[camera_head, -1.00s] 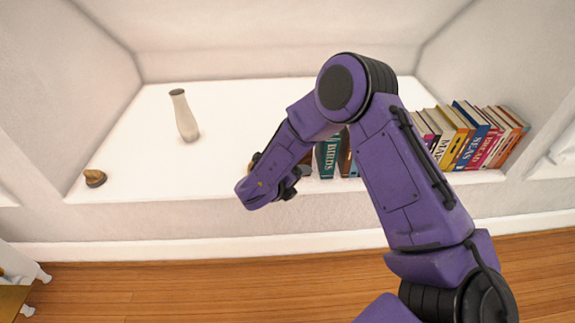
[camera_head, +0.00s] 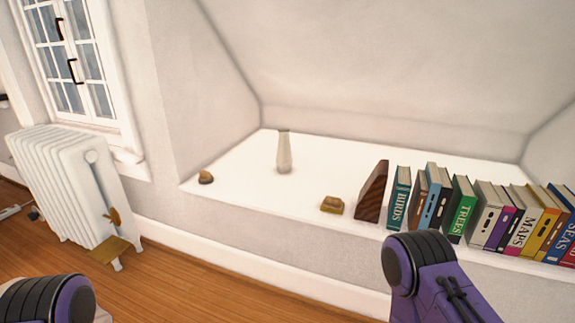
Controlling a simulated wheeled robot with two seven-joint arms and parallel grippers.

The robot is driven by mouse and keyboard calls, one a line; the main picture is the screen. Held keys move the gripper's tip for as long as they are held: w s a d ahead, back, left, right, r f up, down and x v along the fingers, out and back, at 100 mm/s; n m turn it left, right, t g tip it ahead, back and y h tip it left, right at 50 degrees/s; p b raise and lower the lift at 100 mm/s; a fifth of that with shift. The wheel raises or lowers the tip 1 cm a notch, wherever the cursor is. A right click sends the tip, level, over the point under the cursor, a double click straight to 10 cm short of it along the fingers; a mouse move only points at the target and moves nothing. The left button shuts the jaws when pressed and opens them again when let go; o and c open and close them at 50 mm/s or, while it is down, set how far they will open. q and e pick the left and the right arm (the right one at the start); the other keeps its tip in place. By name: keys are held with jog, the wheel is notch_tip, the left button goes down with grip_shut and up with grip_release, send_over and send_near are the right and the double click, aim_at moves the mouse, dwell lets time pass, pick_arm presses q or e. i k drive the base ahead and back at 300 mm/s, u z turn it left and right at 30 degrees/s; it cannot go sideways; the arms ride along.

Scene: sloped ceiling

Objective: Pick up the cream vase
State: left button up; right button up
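The cream vase (camera_head: 284,153) stands upright on the white recessed shelf (camera_head: 237,165), towards the back and left of its middle. It is slim, with a narrow neck and a darker rim. Nothing touches it. Only a purple and black part of each of my arms shows at the bottom edge, one at the far left and one right of centre. Both grippers are out of view.
On the shelf's front edge are a small brown object (camera_head: 206,177) at left and a golden-brown one (camera_head: 332,205) near the middle. A dark wooden bookend (camera_head: 372,191) and a row of books (camera_head: 462,210) fill the right. A white radiator (camera_head: 68,185) stands at left.

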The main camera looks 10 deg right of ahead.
aim_at(284, 157)
jog(key=u, duration=0.3)
jog(key=i, duration=0.75)
jog(key=z, duration=0.5)
jog(key=i, duration=0.65)
jog(key=z, duration=0.7)
